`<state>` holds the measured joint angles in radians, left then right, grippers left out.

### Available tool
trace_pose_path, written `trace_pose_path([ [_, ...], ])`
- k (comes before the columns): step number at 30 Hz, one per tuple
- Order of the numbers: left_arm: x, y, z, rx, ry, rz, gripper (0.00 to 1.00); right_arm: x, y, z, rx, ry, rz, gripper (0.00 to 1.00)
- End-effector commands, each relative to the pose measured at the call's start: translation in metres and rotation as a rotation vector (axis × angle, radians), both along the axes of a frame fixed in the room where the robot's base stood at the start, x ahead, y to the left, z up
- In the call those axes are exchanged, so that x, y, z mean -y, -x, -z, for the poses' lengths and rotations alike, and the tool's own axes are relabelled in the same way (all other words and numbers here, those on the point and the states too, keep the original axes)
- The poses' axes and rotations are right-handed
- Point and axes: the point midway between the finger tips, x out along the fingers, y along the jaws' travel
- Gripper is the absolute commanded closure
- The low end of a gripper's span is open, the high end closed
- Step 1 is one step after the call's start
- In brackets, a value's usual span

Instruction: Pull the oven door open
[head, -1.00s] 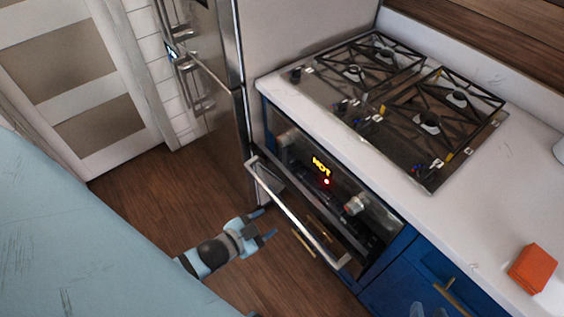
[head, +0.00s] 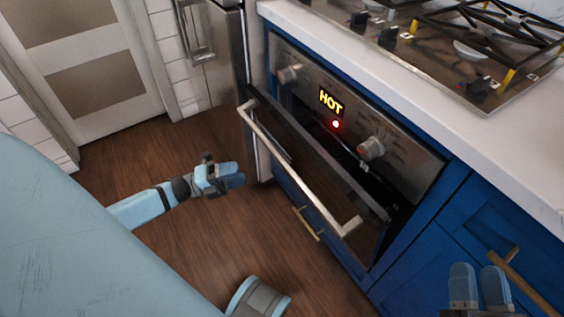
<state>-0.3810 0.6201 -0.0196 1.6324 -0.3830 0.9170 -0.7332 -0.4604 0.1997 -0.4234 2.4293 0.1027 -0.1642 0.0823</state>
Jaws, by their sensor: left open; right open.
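The oven (head: 310,85) has a steel control panel with two knobs, a yellow "HOT" display and a red light. Its door (head: 300,165) is ajar, with the top edge tilted out from the panel and a dark gap behind it. The pale bar handle (head: 290,172) runs along the door's top edge. My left gripper (head: 240,177) is open and empty, out in front of the door, to the left of the handle and apart from it. My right gripper (head: 480,278) is open and empty at the bottom right, in front of the blue cabinet.
A blue cabinet (head: 440,225) with a brass handle (head: 515,280) is right of the oven. The white counter (head: 400,75) and gas hob (head: 470,50) are above. A steel fridge (head: 220,70) stands left. Wooden floor (head: 130,160) in front is clear.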

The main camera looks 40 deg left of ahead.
Motion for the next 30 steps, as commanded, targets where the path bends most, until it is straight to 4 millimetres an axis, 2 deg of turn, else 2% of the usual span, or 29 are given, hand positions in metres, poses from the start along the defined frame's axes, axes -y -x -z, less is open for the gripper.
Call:
trace_pose_path([
  [18,0.08,-0.079,-0.024,0.001,0.002,-0.001,0.49,-0.003,-0.003,0.031,-0.087,0.043,-0.026,0.57],
  [24,0.092,-0.089,-0.028,-0.001,0.003,0.0,0.49,-0.003,-0.003,0.034,-0.101,0.048,-0.03,0.57],
  [30,0.093,-0.091,-0.029,-0.003,0.003,-0.001,0.49,-0.003,-0.004,0.034,-0.103,0.05,-0.031,0.57],
])
